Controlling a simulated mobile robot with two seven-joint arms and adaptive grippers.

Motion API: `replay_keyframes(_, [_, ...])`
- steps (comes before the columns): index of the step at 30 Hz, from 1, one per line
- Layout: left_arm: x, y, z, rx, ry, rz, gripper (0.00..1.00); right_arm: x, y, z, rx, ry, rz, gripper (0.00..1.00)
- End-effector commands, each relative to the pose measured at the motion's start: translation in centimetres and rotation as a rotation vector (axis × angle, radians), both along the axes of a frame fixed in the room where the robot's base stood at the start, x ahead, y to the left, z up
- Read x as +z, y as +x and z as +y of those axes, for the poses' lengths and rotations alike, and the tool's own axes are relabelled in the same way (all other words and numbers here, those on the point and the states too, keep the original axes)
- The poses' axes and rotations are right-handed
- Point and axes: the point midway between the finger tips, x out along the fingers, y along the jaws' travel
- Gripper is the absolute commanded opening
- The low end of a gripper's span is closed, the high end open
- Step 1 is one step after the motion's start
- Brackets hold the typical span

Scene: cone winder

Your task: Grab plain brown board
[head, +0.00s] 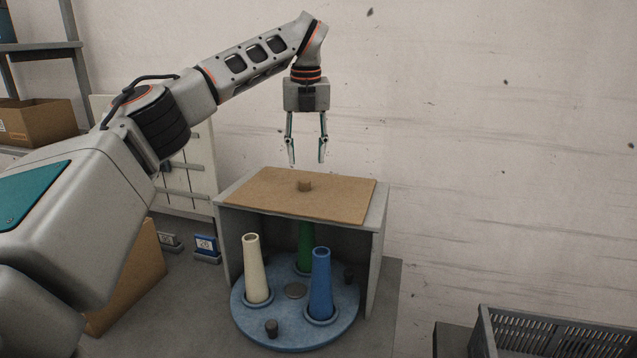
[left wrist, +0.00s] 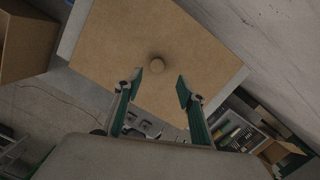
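The plain brown board (head: 345,197) lies flat on top of the grey open-fronted housing (head: 380,230). A small round brown knob (head: 305,186) stands near its middle. In the left wrist view the board (left wrist: 120,50) fills the upper middle, with the knob (left wrist: 157,65) ahead of the fingertips. My left gripper (head: 307,158) points down above the board, open and empty, apart from the knob. Its two fingers (left wrist: 169,85) also show in the left wrist view, spread wider than the knob. My right gripper is in neither view.
Under the board, a round blue turntable (head: 258,330) holds a cream cone (head: 255,270), a blue cone (head: 321,285) and a green cone (head: 305,245). A dark slatted crate (head: 545,335) is at lower right. Cardboard boxes (head: 38,122) are at left. A bare wall stands behind.

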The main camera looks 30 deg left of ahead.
Motion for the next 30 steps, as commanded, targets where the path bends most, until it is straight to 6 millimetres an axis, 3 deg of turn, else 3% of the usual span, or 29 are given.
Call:
replay_keyframes(9, [-2.7, 0.3, 0.4, 0.002, 0.001, 0.002, 0.40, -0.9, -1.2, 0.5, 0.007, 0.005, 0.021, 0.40])
replay_keyframes(21, [-7.3, 0.8, 1.0, 0.002, 0.001, 0.000, 0.40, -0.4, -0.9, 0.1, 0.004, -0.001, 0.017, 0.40])
replay_keyframes(29, [-7.6, 0.8, 1.1, 0.002, 0.001, 0.000, 0.40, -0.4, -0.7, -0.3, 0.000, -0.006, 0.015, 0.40])
replay_keyframes(30, [-7.6, 0.8, 1.1, 0.002, 0.001, 0.000, 0.34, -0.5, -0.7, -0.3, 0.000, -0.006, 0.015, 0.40])
